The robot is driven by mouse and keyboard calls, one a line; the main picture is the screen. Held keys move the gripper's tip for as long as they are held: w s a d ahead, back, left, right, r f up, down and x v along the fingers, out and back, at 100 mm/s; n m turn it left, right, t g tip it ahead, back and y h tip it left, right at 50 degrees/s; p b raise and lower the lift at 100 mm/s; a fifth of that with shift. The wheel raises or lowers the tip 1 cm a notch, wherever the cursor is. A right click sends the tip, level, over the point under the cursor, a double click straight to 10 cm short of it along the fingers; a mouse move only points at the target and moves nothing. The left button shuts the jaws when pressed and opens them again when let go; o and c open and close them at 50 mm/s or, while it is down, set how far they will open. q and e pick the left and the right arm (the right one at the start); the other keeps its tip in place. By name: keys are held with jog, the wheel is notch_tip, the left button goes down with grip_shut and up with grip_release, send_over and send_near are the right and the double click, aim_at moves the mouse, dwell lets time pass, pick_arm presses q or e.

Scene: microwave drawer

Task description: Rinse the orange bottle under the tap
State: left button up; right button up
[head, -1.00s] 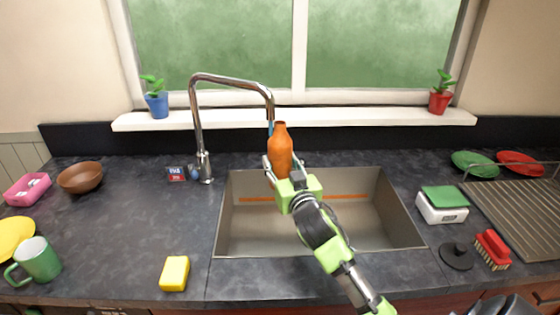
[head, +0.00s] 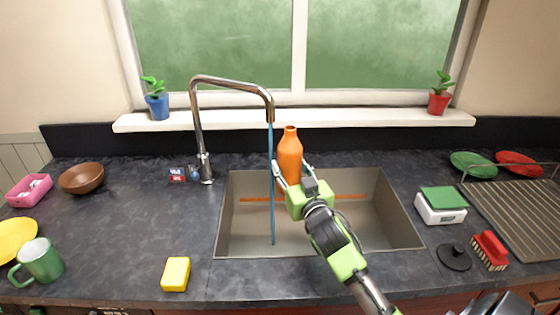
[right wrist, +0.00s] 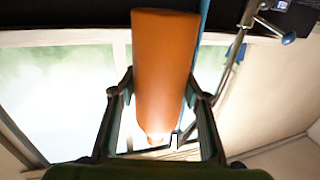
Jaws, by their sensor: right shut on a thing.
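The orange bottle (head: 290,155) is upright over the sink (head: 390,238), held in my right gripper (head: 292,182), which is shut on it. The bottle also fills the middle of the right wrist view (right wrist: 163,70), between the two fingers (right wrist: 160,120). The chrome tap (head: 232,82) arches over the sink's left part. A blue stream of water (head: 272,215) falls from its spout into the sink. In the head view the bottle is just right of the stream, with a small gap at its neck. My left gripper is not in view.
A yellow sponge (head: 175,274) lies in front of the sink to the left. A white scale with a green top (head: 441,205), a black lid (head: 454,256) and a red brush (head: 489,251) are at the right. Plants stand on the windowsill (head: 350,118).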

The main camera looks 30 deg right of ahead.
aim_at(298, 171)
jog(key=shift+s+p, duration=0.55)
jog(key=shift+s, duration=2.1)
jog(key=shift+s+r+p, duration=0.15)
jog(key=shift+r+p, duration=0.1)
jog(key=shift+p, duration=0.15)
jog(key=s+r+p, duration=0.2)
jog(key=s, duration=0.1)
jog(key=s+r+p, duration=0.1)
jog(key=p, duration=0.1)
jog(key=shift+s+r, duration=0.25)
jog(key=shift+s, duration=0.1)
